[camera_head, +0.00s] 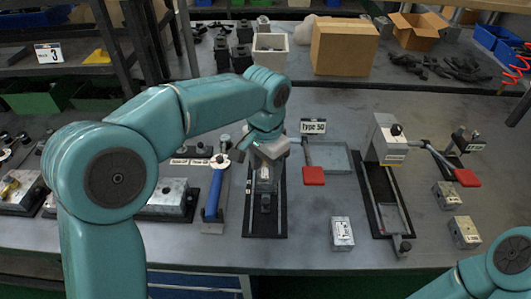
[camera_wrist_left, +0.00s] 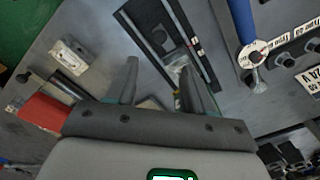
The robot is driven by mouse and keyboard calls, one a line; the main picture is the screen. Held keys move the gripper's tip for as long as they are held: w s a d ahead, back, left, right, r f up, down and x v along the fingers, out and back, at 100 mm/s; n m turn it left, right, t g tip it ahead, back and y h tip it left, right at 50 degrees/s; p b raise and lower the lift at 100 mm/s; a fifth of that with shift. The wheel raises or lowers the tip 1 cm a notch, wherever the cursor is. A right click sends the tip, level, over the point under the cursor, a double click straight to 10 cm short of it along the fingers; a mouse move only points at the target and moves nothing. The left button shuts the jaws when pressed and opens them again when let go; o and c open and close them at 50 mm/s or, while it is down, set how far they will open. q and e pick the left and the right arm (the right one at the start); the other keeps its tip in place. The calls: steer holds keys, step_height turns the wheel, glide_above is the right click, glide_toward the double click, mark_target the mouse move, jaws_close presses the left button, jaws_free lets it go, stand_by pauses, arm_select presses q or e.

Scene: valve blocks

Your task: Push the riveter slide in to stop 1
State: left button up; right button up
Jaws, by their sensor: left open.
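My left gripper (camera_head: 270,150) reaches over the back of the middle station, whose black slide rail (camera_head: 280,222) runs toward the table's front edge. A dark slide block (camera_head: 265,203) sits on this rail, in front of the gripper. In the left wrist view, my left gripper (camera_wrist_left: 160,80) has its fingers apart with nothing held between them, and the slide rail (camera_wrist_left: 192,30) lies beyond the fingertips. My gripper covers the station's head in the head view. I cannot read which station is the riveter. My right gripper is out of view.
A red lever handle (camera_head: 313,176) stands close right of the middle station. A second railed station (camera_head: 385,140) with another red handle (camera_head: 467,178) is farther right. A metal block (camera_head: 342,234) lies between them. A blue-handled tool (camera_head: 214,190) is on the left.

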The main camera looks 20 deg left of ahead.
arm_select(q)
steer(key=shift+r, duration=2.05)
